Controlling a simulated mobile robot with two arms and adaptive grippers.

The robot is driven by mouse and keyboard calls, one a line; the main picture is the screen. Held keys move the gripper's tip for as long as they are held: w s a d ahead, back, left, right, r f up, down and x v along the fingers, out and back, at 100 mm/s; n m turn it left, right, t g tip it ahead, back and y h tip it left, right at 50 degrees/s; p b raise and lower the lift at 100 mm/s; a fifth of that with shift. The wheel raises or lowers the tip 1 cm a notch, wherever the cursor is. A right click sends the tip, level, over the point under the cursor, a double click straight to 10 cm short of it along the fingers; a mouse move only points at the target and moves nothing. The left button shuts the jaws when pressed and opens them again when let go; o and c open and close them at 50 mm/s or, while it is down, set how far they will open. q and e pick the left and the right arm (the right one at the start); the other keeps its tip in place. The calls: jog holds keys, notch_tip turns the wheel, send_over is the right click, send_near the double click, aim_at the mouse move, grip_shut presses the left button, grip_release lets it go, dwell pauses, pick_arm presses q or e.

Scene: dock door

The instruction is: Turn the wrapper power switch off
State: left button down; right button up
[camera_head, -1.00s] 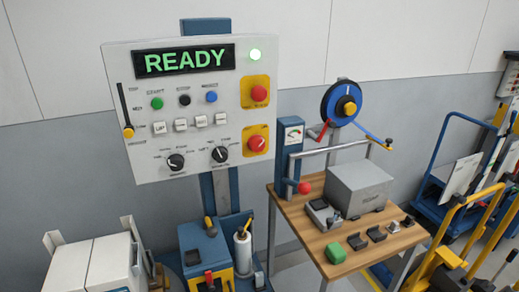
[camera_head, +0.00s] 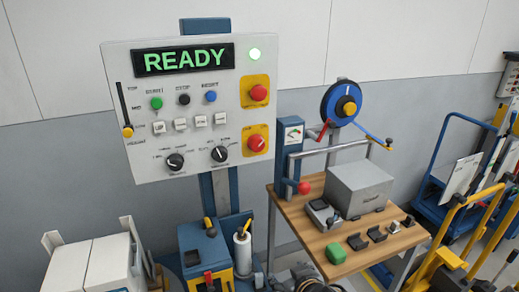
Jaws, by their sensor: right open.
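The wrapper control panel (camera_head: 205,135) is upright on a blue post and its display (camera_head: 184,60) reads READY in green. A red rotary knob on a yellow plate, which looks like the power switch (camera_head: 256,142), sits at the panel's lower right. Its small label is unreadable, and a pale mark shows on the knob. My right gripper (camera_head: 314,281) shows only partly at the bottom edge, well below the panel and apart from the switch. It is open, with nothing seen in it. My left gripper is not in view.
A red push button (camera_head: 258,93) on yellow sits above the switch. Two black selector knobs (camera_head: 220,154) lie to its left. A wooden table (camera_head: 310,240) with a grey box (camera_head: 359,189) and small tools stands right of the panel. The space before the panel is clear.

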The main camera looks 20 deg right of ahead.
jog(key=w+d+r+t, duration=0.2)
jog(key=w+r+t, duration=0.2)
jog(key=w+r, duration=0.55)
jog(key=t+y, duration=0.1)
jog(key=t, duration=0.2)
send_near(258, 147)
jog(key=w+p, duration=0.3)
jog(key=w, duration=0.4)
jog(key=shift+w+d, duration=0.1)
jog(key=shift+w, duration=0.25)
jog(key=shift+w+f+p, duration=0.15)
jog(key=shift+w+p, duration=0.15)
jog(key=shift+w, duration=0.5)
jog(key=c, duration=1.2)
